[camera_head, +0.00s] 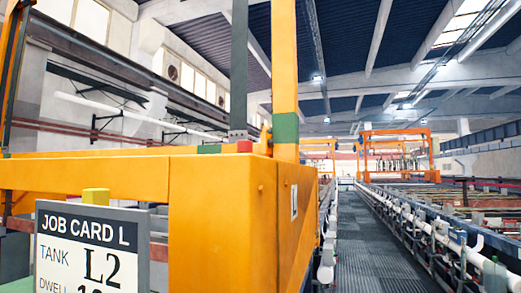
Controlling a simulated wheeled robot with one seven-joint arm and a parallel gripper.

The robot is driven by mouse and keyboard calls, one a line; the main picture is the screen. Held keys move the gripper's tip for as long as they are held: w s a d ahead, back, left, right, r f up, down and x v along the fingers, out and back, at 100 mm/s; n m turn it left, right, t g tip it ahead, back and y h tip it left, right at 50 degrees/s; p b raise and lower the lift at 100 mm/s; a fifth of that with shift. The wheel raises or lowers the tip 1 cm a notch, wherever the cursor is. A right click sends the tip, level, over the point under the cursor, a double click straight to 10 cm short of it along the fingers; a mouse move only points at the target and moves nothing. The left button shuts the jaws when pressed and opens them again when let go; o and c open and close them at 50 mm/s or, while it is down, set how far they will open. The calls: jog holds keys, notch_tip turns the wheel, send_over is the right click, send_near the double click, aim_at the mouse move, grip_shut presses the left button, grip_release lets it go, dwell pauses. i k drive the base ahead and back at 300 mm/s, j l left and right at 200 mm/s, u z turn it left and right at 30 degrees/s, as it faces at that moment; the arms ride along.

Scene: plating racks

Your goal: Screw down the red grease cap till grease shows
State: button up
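A small red piece (245,146) sits on top of the large orange frame (221,225), at the foot of a grey-green post. It is too small for me to tell whether it is the red grease cap. No grease can be made out around it. My gripper is not in view.
A job card (92,248) reading "JOB CARD L, TANK L2" stands at the lower left, with a yellow block (95,195) behind its top edge. The orange frame blocks the near middle. A clear grated walkway (372,240) runs away on the right, between rows of tanks and white pipes (486,242). An orange gantry (396,132) stands farther back.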

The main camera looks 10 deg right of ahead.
aim_at(243, 145)
jog(key=i+l, duration=0.25)
jog(key=i+l+u, duration=0.15)
jog(key=l, duration=0.25)
jog(key=i+l, duration=0.3)
jog(key=i+l+u, duration=0.1)
jog(key=l, duration=0.35)
jog(key=i+l, duration=0.3)
jog(key=i+l+u, duration=0.15)
jog(key=l, duration=0.3)
jog(key=i, duration=0.05)
